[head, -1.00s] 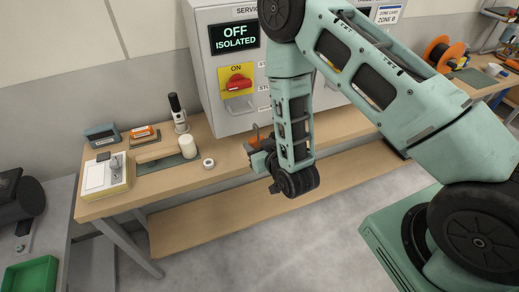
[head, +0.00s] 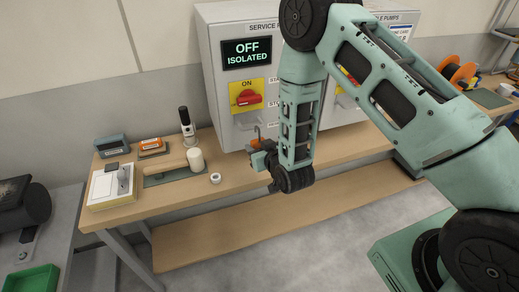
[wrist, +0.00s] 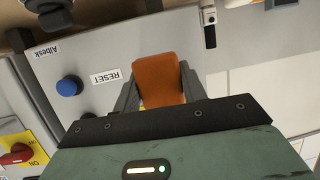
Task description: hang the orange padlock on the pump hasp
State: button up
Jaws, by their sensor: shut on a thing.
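My gripper (wrist: 160,85) is shut on the orange padlock (wrist: 158,78), whose body sits between the two fingers in the wrist view. In the head view the padlock (head: 255,144) shows small at the gripper (head: 263,152), above the bench front, with what looks like its grey shackle on top. It is in front of and below the left panel. The pump panel (head: 390,17) stands to the right, largely behind my arm. Part of its red handle (head: 347,74) shows through a gap in the arm; its hasp is hidden in the head view.
The left panel (head: 215,85) reads OFF ISOLATED, with a red switch (head: 249,97) and a grey hasp (head: 247,121). The wooden bench (head: 235,178) holds a white cylinder (head: 196,160), a tape roll (head: 215,178) and boxes at left. A blue RESET button (wrist: 69,87) shows in the wrist view.

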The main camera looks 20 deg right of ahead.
jog(key=shift+w, duration=0.4)
jog(key=shift+w+b, duration=0.3)
jog(key=shift+w, duration=0.15)
jog(key=shift+w, duration=0.3)
jog(key=shift+w+b, duration=0.3)
jog(key=shift+w, duration=0.2)
jog(key=shift+w, duration=0.4)
jog(key=shift+w, duration=0.1)
jog(key=shift+w+f+b, duration=0.15)
jog(key=shift+f+b, duration=0.95)
jog(key=shift+b, duration=0.65)
dwell(1.3)
jog(key=o, duration=1)
